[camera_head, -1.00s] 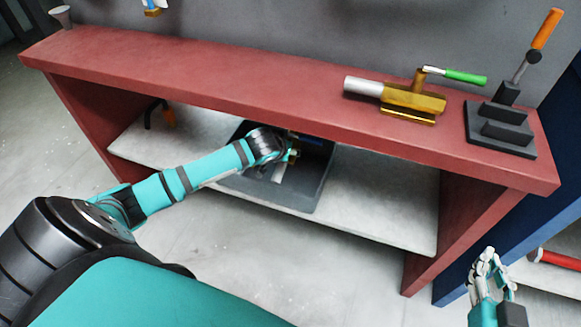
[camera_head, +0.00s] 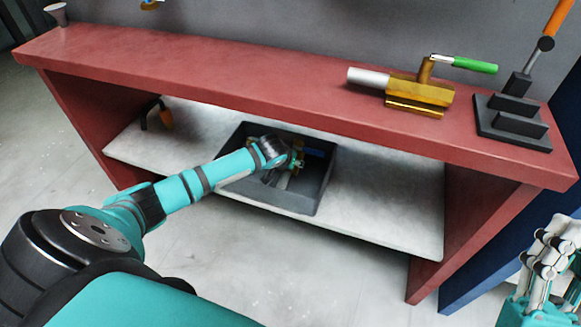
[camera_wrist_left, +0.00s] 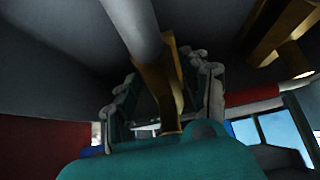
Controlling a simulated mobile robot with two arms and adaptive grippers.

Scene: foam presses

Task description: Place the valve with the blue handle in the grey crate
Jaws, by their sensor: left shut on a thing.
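The grey crate (camera_head: 308,194) stands on the pale lower shelf under the red bench. My left gripper (camera_head: 297,161) reaches down inside it. In the left wrist view my left gripper (camera_wrist_left: 165,88) is shut on a valve with a brass body (camera_wrist_left: 158,85) and a silver pipe (camera_wrist_left: 133,25). A blue handle (camera_head: 315,153) shows in the crate just beside the gripper; I cannot tell whether it belongs to the held valve. The gripper hides much of the valve in the head view. My right gripper (camera_head: 553,252) is at the right edge, away from the crate; its opening is unclear.
A green-handled brass valve (camera_head: 418,93) and a dark stepped block with an orange-handled lever (camera_head: 510,118) stand on the red bench top (camera_head: 220,80). An orange-handled thing (camera_head: 164,115) is on the shelf's left. Another brass piece (camera_wrist_left: 285,35) shows in the wrist view. The shelf right of the crate is clear.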

